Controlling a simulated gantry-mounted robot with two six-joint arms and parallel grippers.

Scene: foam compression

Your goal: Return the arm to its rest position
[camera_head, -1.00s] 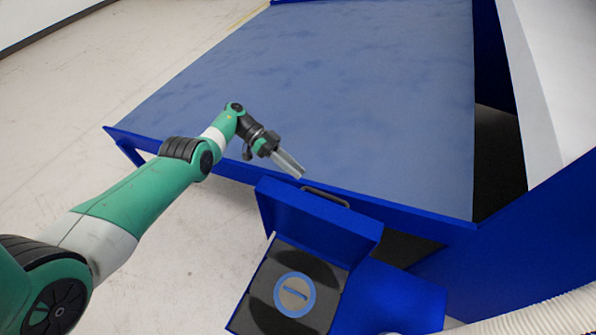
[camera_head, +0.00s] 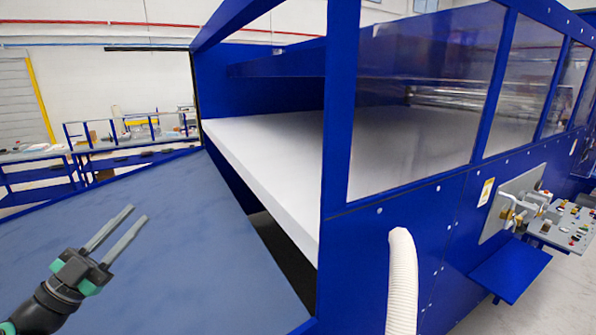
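My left gripper (camera_head: 121,229) shows at the lower left of the head view. Its two long grey fingers are apart with nothing between them, so it is open and empty. It appears in front of the blue-topped table (camera_head: 190,240), pointing up and to the right. Only the black and green wrist end of my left arm (camera_head: 45,305) shows; the rest of the arm is out of view. My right gripper is not in view.
A large blue machine (camera_head: 342,130) with clear windows stands at the middle and right. A white slab (camera_head: 270,150) lies inside it. A white ribbed hose (camera_head: 401,280) hangs in front, and a control panel (camera_head: 570,222) stands at the right. Workbenches (camera_head: 110,150) stand behind.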

